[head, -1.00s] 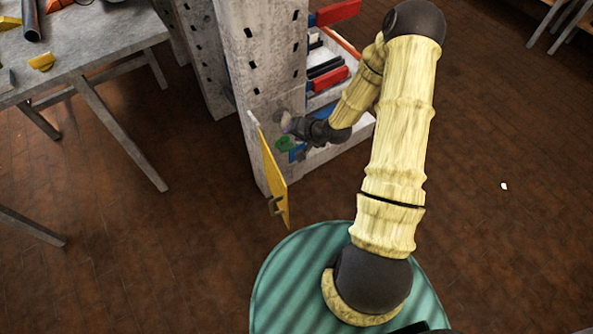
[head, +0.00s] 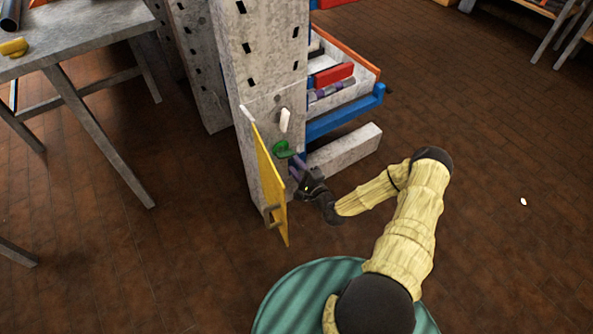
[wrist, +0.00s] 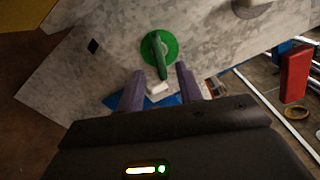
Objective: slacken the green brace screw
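The green brace screw (wrist: 159,50) is a round green disc with a raised bar handle on the grey mast face in the wrist view. In the head view the green screw (head: 284,149) shows low on the grey post, beside the yellow panel. My gripper (wrist: 160,85) has two purple fingers spread apart. Its tips sit just below the screw's bar in the wrist view, with the bar's lower end between their lines. I cannot tell whether they touch it. In the head view my gripper (head: 298,165) is close to the screw, just right of and below it.
A yellow panel (head: 268,180) stands out from the post (head: 262,60) left of the screw. A white knob (head: 284,120) sits above it. A shelf with red and blue parts (head: 335,75) is behind at right. A grey table (head: 80,40) stands at left.

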